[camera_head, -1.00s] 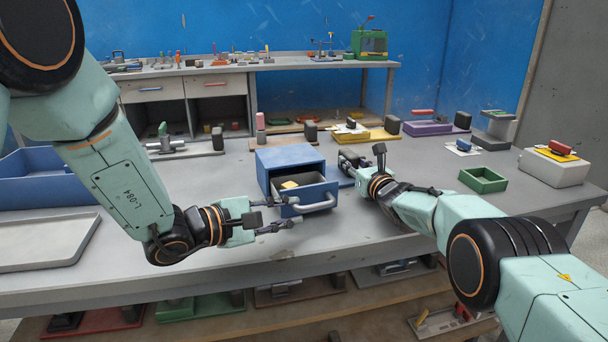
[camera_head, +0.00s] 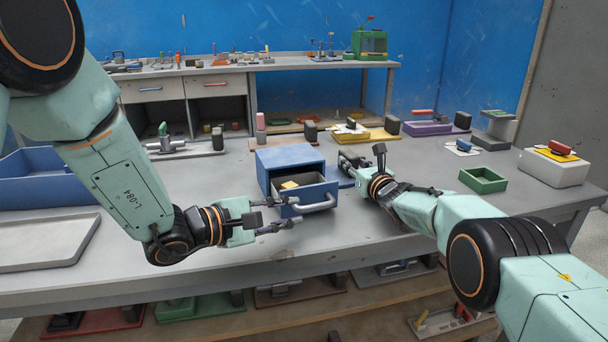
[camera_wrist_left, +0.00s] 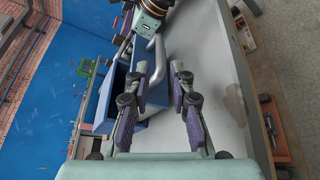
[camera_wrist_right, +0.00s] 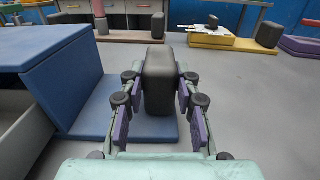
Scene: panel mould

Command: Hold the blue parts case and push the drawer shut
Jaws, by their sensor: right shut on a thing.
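The blue parts case (camera_head: 289,157) stands on the grey bench with its drawer (camera_head: 307,194) pulled out towards me. The drawer has a grey bar handle (camera_head: 316,207) and a small yellow thing (camera_head: 289,185) inside. My left gripper (camera_head: 288,213) is open and empty, at the left front of the drawer near the handle; the handle also shows in the left wrist view (camera_wrist_left: 157,58). My right gripper (camera_wrist_right: 159,104) is shut on the black upright block (camera_wrist_right: 158,75), which stands on the case's blue base plate (camera_wrist_right: 95,118), right of the case.
A blue tray (camera_head: 40,190) and a pale flat tray (camera_head: 85,243) lie at the left. A green open box (camera_head: 483,180) and a white block (camera_head: 553,168) are at the right. Fixtures line the bench's back edge. The front middle is clear.

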